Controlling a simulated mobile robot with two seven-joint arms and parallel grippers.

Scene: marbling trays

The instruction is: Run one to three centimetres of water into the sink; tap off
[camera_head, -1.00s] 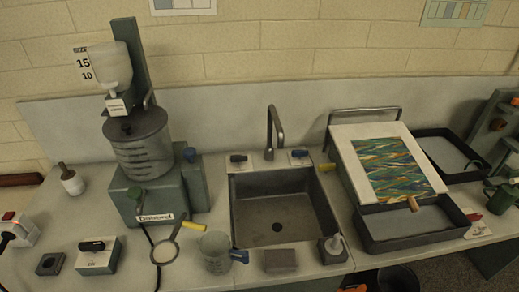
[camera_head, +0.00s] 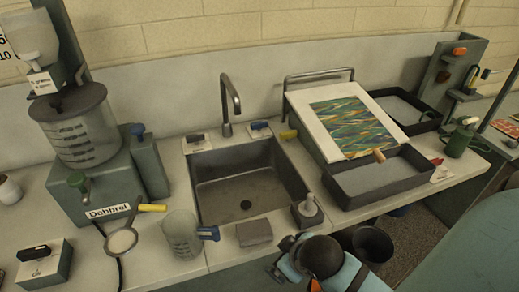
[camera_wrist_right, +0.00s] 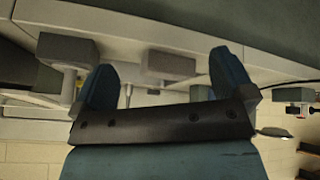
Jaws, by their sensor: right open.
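The sink (camera_head: 222,165) is a grey basin set in the counter. A dark round drain (camera_head: 246,205) shows on its floor, and I see no water in it; whether the drain is plugged I cannot tell. The curved tap spout (camera_head: 230,95) stands behind it, with no stream visible. My right gripper (camera_wrist_right: 163,80) is open and empty in the right wrist view. In the head view, my right arm is at the bottom, in front of the counter. My left gripper is out of view.
A grey block (camera_head: 254,233) and a pump bottle (camera_head: 308,210) stand along the sink's front edge. A clear jug (camera_head: 183,238) and a yellow-handled strainer (camera_head: 122,241) are left. A black tray (camera_head: 345,191) and sloped board (camera_head: 303,104) are right; a dark bin (camera_head: 372,245) is below.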

